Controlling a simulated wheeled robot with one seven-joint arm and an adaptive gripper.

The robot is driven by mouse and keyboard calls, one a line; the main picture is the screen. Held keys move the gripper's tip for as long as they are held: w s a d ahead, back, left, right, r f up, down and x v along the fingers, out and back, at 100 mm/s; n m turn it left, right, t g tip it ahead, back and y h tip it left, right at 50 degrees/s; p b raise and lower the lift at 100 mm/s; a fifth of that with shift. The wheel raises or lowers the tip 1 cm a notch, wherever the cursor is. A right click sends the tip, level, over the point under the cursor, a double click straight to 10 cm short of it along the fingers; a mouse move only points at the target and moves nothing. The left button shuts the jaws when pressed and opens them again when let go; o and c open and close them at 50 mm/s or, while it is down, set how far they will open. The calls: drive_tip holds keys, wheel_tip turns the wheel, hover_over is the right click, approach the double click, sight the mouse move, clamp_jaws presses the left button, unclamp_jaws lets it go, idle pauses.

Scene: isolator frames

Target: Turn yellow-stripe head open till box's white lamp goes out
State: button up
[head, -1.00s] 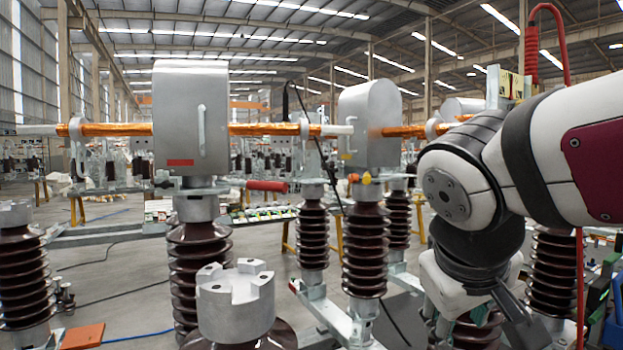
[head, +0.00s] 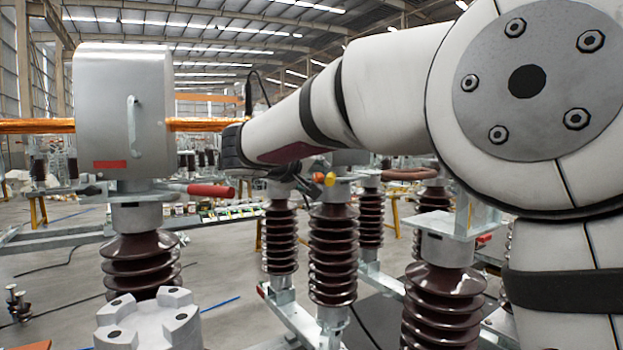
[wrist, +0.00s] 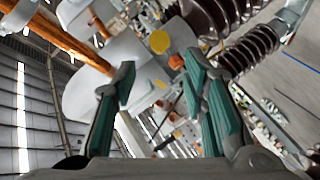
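A large grey rounded head (wrist: 85,85) fills the left middle of the wrist view, with orange rods by it. A yellow disc (wrist: 160,42) and an orange knob (wrist: 176,62) show beside it; I cannot make out a stripe. My gripper (wrist: 158,66) is open and empty, its two green-grey fingers apart in front of these parts. In the head view my arm hides the middle head; a yellow and orange knob (head: 330,179) shows under it. The box's white lamp cannot be made out.
Another grey head (head: 125,105) with a red label stands at left, with a red handle (head: 210,190) beside its base. Brown ribbed insulators (head: 333,245) stand below and right. A bare-topped grey post (head: 150,320) is at front left. Open floor shows at left.

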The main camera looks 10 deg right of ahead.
drive_tip(key=p+x, duration=0.2)
drive_tip(key=x, duration=0.8)
drive_tip(key=shift+w+d+f, duration=0.1)
drive_tip(key=shift+w+d, duration=0.1)
drive_tip(key=shift+w, duration=0.05)
drive_tip(key=shift+c, duration=0.4)
clamp_jaws()
